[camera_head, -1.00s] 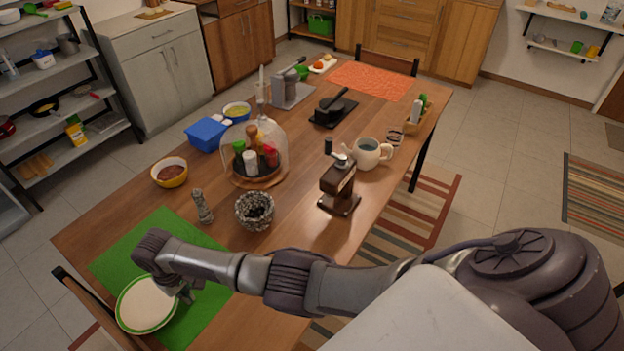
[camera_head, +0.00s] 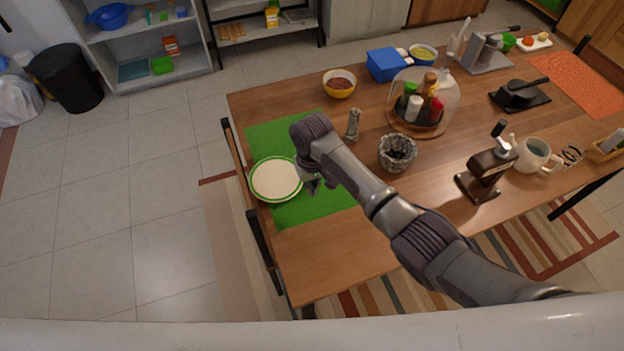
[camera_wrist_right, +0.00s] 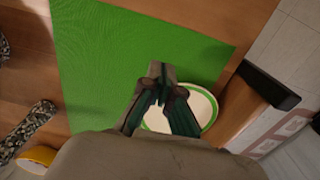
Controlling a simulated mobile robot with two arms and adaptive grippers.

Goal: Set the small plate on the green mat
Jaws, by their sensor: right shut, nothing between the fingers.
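The small plate (camera_head: 274,180), cream with a green rim, lies on the green mat (camera_head: 308,208) and reaches over the mat's left edge. In the wrist view the plate (camera_wrist_right: 207,112) is partly hidden behind my fingers and overlaps the edge of the mat (camera_wrist_right: 95,60). My right gripper (camera_head: 313,187) is just right of the plate, over the mat. Its fingers (camera_wrist_right: 158,78) are together in the wrist view, with nothing held. Whether the fingertips touch the plate cannot be told. My left gripper is not in view.
A pepper mill (camera_head: 353,125), a stone mortar (camera_head: 397,153) and a bowl of red-brown spice (camera_head: 339,84) stand near the mat. A glass dome (camera_head: 448,98) covers several bottles. A wooden grinder (camera_head: 484,175) is farther right. A chair (camera_head: 262,240) stands at the left table edge.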

